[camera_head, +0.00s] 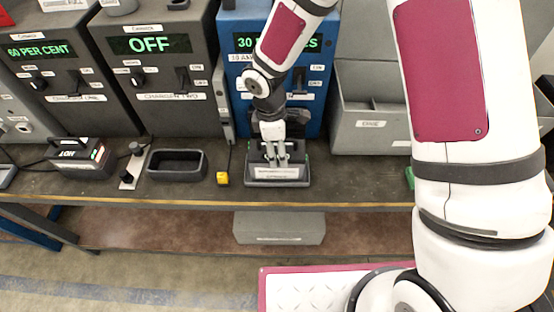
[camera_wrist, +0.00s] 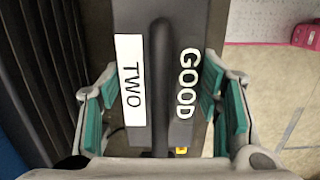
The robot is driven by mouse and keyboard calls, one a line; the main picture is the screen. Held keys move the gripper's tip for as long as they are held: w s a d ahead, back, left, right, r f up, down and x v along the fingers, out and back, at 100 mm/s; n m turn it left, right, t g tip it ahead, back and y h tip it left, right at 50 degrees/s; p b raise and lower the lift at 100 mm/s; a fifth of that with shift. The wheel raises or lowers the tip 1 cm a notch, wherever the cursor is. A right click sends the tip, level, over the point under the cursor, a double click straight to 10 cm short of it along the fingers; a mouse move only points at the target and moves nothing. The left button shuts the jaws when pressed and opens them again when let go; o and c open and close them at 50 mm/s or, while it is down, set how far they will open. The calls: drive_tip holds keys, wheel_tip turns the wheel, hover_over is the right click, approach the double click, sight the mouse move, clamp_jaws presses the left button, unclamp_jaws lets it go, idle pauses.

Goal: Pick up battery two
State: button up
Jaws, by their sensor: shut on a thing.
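Battery two (camera_wrist: 185,60) is a dark grey block with a raised handle bar along its middle. In the wrist view it carries white labels reading TWO and GOOD. My gripper (camera_wrist: 163,112) has its green-padded fingers on both sides of it and is shut on it. In the head view my gripper (camera_head: 274,152) points down at a dark dock (camera_head: 277,183) with a pale label on its front, near the bench's front edge. The battery is mostly hidden there behind my fingers, and I cannot tell whether it touches the dock.
Another battery (camera_head: 82,160), labelled HOT, stands at the left of the bench. An empty black tray (camera_head: 177,165) and a small yellow block (camera_head: 222,178) lie left of the dock. Charger two (camera_head: 165,75), reading OFF, and a grey bin (camera_head: 370,130) stand behind.

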drive_tip(key=shift+r, duration=0.1)
clamp_jaws()
drive_tip(key=shift+w+r, duration=0.1)
